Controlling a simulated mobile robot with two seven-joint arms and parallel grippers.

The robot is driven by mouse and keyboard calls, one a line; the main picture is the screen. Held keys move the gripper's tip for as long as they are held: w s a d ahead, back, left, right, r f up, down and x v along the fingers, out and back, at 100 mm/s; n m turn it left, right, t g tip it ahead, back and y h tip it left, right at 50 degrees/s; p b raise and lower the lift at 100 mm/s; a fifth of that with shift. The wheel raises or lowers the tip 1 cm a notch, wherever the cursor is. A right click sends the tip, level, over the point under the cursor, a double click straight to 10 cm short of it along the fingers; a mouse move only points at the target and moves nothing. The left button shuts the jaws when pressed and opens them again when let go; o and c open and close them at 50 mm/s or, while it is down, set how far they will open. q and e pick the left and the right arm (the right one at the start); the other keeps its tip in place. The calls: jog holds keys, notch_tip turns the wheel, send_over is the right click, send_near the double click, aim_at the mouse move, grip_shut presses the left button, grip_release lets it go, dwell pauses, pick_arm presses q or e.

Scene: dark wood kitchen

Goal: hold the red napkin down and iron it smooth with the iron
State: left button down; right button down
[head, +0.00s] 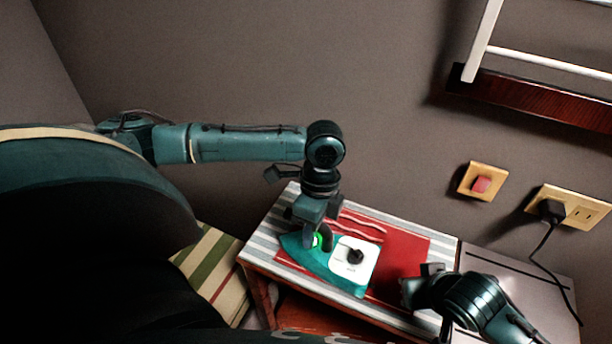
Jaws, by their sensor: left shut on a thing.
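The red napkin (405,255) lies on a striped board (262,240). Its right part looks flat, and wavy pale lines show on its upper left part. The teal and white iron (345,283) rests on the napkin's left and front part and hides some of it. My right gripper (412,292) is low over the napkin's right front edge. Its fingertips are partly hidden, and I cannot tell whether they touch the cloth.
A grey surface (515,268) adjoins the board on the right. A black plug with a cord (550,212) sits in the wall socket (585,212), and the cord hangs down at the right. A red switch (481,184) is on the wall. A striped cloth (210,262) lies left of the board.

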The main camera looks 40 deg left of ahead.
pick_arm(q)
jog(key=shift+w+d+r, duration=0.1)
jog(key=shift+w+d, duration=0.1)
jog(key=shift+d, duration=0.55)
jog(key=shift+w+d, duration=0.15)
jog(key=shift+d, duration=0.55)
jog(key=shift+s+a+f, duration=0.15)
jog(key=shift+s+a, duration=0.1)
jog(key=shift+a, duration=0.65)
jog(key=shift+s+a+f, duration=0.1)
jog(key=shift+s+a, duration=0.1)
jog(key=shift+a, duration=0.7)
jog(key=shift+r, duration=2.6)
jog(key=shift+w, duration=0.15)
jog(key=shift+w+a+r, duration=0.1)
jog(key=shift+w+a, duration=0.3)
jog(key=shift+w, duration=0.35)
jog(key=shift+w+a, duration=0.45)
jog(key=shift+w, duration=0.25)
jog(key=shift+w+a+r, duration=0.1)
jog(key=shift+w+a, duration=0.3)
jog(key=shift+w, duration=0.35)
jog(key=shift+f, duration=0.2)
jog(key=shift+f, duration=1.75)
